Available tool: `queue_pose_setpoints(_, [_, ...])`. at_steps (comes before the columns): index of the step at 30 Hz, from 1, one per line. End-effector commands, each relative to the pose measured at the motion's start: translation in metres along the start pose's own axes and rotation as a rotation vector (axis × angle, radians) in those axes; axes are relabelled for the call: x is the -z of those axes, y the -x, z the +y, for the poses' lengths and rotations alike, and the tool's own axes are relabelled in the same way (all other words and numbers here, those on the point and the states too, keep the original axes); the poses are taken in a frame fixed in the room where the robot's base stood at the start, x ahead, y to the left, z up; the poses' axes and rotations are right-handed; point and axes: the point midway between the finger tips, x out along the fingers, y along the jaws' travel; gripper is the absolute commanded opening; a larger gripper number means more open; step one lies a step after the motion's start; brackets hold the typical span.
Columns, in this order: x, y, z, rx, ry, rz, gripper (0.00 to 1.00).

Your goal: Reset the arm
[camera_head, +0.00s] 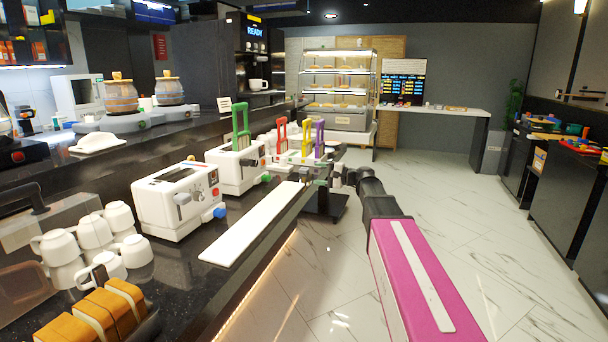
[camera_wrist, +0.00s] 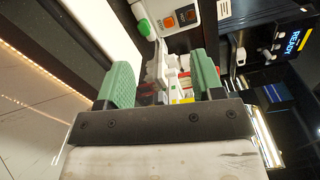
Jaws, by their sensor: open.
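My magenta arm (camera_head: 412,280) reaches forward from the lower right of the head view, and its dark wrist is beside the counter's edge. My gripper (camera_head: 318,182) is at the far end of the white board on the counter, small and partly hard to make out. In the wrist view my gripper (camera_wrist: 163,82) shows two green finger pads spread apart. I see nothing held between them. Behind the gap are a grey-white part and small coloured items, too cluttered to name.
The dark counter holds a long white board (camera_head: 250,228), two white toasters (camera_head: 180,200) (camera_head: 236,165), stacked white cups (camera_head: 62,255) and bread slices (camera_head: 98,312). Coloured-handled tongs (camera_head: 241,122) stand beyond. A display case (camera_head: 338,88) is at the back. The marble floor (camera_head: 470,240) on the right is clear.

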Motion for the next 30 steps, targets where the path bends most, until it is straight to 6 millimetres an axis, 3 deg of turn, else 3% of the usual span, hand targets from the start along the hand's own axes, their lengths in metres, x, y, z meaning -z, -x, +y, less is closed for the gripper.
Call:
queue_pose_setpoints(8, [-0.013,0.004,0.046,-0.128,0.03,0.019,0.61])
queue_pose_setpoints(17, [-0.036,0.02,0.128,-0.374,0.089,0.041,0.61])
queue_pose_setpoints(23, [-0.07,0.054,0.216,-0.667,0.163,0.041,0.61])
queue_pose_setpoints(27, [-0.1,0.093,0.283,-0.928,0.234,0.02,0.61])
queue_pose_setpoints(30, [-0.121,0.126,0.321,-1.11,0.287,-0.008,0.61])
